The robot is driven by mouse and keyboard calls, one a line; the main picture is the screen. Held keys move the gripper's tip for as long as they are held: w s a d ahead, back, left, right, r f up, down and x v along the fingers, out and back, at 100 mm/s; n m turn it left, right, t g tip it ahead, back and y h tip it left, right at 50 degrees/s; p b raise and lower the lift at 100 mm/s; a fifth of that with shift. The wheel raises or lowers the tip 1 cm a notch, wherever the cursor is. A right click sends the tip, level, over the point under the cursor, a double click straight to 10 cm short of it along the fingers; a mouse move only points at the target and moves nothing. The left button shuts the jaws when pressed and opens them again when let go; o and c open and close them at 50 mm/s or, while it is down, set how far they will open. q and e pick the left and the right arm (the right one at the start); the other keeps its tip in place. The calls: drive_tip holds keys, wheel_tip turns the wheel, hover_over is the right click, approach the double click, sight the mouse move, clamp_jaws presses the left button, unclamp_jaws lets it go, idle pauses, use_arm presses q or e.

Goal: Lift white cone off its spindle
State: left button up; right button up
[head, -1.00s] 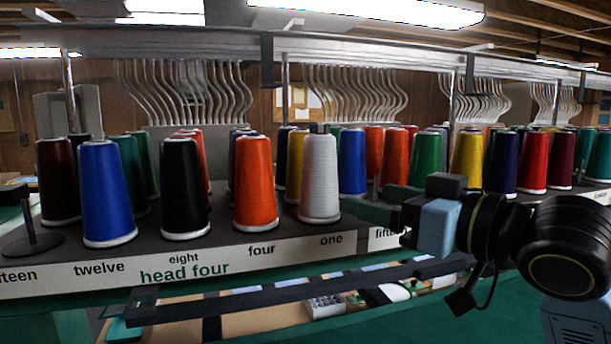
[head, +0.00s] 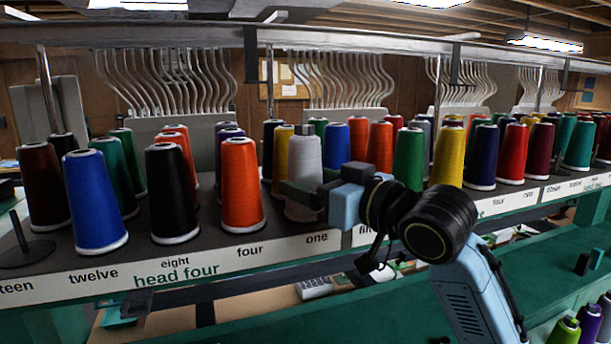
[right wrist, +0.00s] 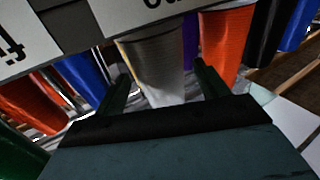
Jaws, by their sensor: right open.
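The white cone (head: 307,155) stands upright in the front row of the thread rack, above the label "one". My right gripper (head: 299,194) is open at the lower half of the cone, coming from the right. In the right wrist view the white cone (right wrist: 152,62) stands between the two dark green fingers (right wrist: 162,75), with a gap visible at the sides. The cone's spindle is hidden inside it. My left gripper is not in view.
An orange cone (head: 241,185) stands left of the white cone, and a black cone (head: 172,195) is farther left. A yellow cone (head: 281,155) and a blue cone (head: 336,146) stand close behind. An empty spindle (head: 20,240) is at far left. A metal rail (head: 230,36) runs overhead.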

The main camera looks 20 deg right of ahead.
sight(297, 177)
drive_tip(key=x, duration=0.4)
drive_tip(key=shift+a+p, duration=0.1)
drive_tip(key=shift+p, duration=0.25)
drive_tip(key=c, duration=1.1)
